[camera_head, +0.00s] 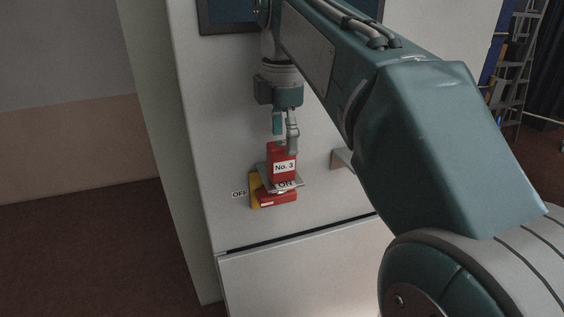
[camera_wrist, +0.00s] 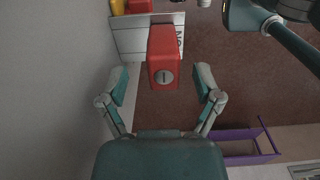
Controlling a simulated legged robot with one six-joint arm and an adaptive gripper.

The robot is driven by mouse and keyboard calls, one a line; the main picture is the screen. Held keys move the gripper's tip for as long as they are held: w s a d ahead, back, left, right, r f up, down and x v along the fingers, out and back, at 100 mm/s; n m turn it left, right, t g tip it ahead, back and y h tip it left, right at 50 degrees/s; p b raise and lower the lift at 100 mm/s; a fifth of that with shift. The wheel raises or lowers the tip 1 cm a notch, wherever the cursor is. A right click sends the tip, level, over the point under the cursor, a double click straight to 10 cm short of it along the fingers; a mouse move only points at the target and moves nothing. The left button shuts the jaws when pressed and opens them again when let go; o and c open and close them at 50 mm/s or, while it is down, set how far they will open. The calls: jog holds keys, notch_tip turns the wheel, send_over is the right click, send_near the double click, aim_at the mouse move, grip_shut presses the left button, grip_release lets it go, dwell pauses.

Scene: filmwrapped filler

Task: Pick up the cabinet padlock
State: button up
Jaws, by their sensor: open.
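The cabinet padlock (camera_head: 282,166) is a red block labelled "No. 3". It sits at a small grey plate (camera_head: 291,183) by the red and yellow ON/OFF switch (camera_head: 262,190) on the cabinet front. In the wrist view the padlock (camera_wrist: 164,58) shows its red end with a round slotted keyhole, ahead of and between the fingertips. My gripper (camera_head: 285,134) is just above the padlock in the head view. In the wrist view my gripper (camera_wrist: 163,88) is open, with a finger on each side and visible gaps to the padlock. The padlock's shackle is hidden.
The pale cabinet (camera_head: 225,120) stands upright, with a grey handle (camera_head: 342,159) right of the switch and a seam below. A purple frame-like object (camera_wrist: 245,147) is low right in the wrist view. A ladder (camera_head: 512,70) stands far right. Brown floor is open at left.

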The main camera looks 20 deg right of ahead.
aim_at(281, 166)
jog(key=shift+a+f, duration=0.2)
jog(key=shift+f, duration=0.15)
jog(key=f, duration=0.3)
jog(key=shift+s+a+f, duration=0.15)
jog(key=shift+a+f, duration=0.05)
jog(key=shift+a, duration=0.05)
jog(key=shift+d+f, duration=0.15)
jog(key=shift+f, duration=0.45)
grip_shut()
